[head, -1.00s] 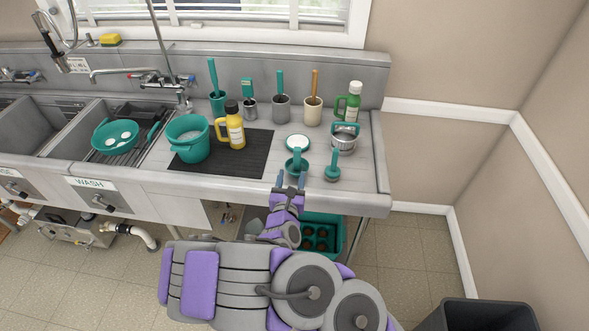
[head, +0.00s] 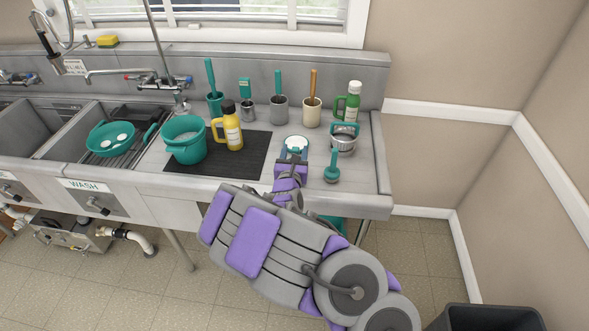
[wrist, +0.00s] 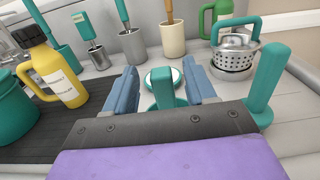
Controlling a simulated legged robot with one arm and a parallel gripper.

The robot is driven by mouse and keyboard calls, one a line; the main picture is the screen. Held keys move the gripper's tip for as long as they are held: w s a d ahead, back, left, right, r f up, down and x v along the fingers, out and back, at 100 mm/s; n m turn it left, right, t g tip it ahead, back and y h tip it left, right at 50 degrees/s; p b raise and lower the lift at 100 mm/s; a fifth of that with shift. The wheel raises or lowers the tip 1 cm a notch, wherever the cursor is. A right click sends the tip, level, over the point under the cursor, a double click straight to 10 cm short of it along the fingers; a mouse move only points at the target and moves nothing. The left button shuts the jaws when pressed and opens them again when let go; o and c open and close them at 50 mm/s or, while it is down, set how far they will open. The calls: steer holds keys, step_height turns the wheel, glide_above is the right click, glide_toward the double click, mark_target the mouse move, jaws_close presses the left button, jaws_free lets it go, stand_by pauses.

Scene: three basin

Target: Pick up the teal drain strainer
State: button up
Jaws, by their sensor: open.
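The teal drain strainer (wrist: 163,92), a small teal piece with an upright handle, stands on the steel counter. In the wrist view it shows between the two blue fingers of my gripper (wrist: 166,88), and I see no clear contact. Its base is partly hidden by my gripper. In the head view, the strainer (head: 294,152) is mostly covered by my gripper (head: 291,165), which is at the counter's front part. My gripper is open and empty.
A white disc with a teal rim (head: 297,142) lies just behind. Close on the right are another teal handled piece (head: 332,170) and a perforated metal basket with a teal handle (head: 343,143). A yellow bottle (head: 230,130) and teal bucket (head: 186,148) stand left. Utensil cups line the back.

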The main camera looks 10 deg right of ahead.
steer(key=shift+w+d+f, duration=0.15)
steer(key=shift+w+d, duration=0.2)
steer(key=shift+w, duration=0.45)
steer(key=shift+a, duration=0.1)
steer(key=shift+a, duration=0.15)
steer(key=shift+c, duration=1.3)
jaws_close()
